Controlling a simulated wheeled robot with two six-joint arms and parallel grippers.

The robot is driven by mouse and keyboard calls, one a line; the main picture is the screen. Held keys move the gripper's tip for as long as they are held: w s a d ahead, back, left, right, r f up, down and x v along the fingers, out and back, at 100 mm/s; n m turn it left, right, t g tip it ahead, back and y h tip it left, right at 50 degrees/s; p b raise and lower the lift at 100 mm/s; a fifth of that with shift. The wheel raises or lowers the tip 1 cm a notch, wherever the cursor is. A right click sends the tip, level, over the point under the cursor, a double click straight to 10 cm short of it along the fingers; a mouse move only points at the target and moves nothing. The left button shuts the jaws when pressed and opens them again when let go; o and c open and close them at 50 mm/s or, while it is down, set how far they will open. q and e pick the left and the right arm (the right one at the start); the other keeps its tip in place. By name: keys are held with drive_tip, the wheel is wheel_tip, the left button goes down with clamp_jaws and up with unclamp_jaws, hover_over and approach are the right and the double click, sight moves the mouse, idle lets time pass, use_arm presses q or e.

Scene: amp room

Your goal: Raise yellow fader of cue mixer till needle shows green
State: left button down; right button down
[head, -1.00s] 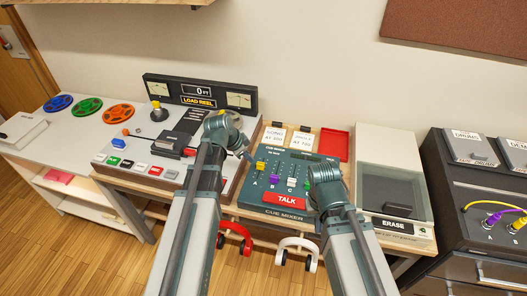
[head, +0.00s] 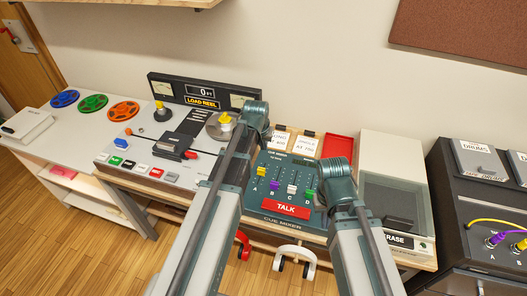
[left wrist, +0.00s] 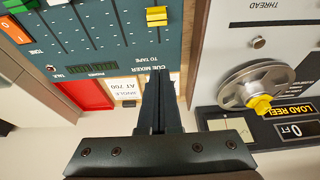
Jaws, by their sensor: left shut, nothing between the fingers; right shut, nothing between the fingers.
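The cue mixer (head: 264,212) is a teal panel on the bench with a red TALK button (head: 286,208) and faders in a row. Its yellow fader (head: 261,171) is leftmost, above letter A; in the left wrist view the yellow fader (left wrist: 157,16) shows beyond the fingertips, apart from them. My left gripper (head: 266,131) is over the mixer's back left edge; its shut, empty fingers (left wrist: 160,82) show in the left wrist view. My right gripper (head: 322,197) is shut at the mixer's right side. A needle meter (head: 240,101) is partly hidden; its reading is too small to tell.
Purple (head: 275,185), white (head: 291,188) and green (head: 308,194) faders stand beside the yellow one. The tape machine (head: 143,165) is left, with a metal reel hub (left wrist: 258,88) near my left gripper. Cards and a red tray (head: 336,146) lie behind the mixer; the ERASE box (head: 390,150) is right.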

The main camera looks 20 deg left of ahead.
sight(262, 169)
use_arm(q)
drive_tip(key=b+x, duration=0.8)
drive_tip(key=x, duration=0.1)
drive_tip(key=shift+f+b, duration=0.3)
drive_tip(key=shift+s+a+r, duration=0.1)
drive_tip(key=shift+s+r, duration=0.05)
drive_tip(key=shift+s, duration=1.75)
drive_tip(key=shift+s, duration=0.85)
drive_tip(key=shift+w, duration=0.15)
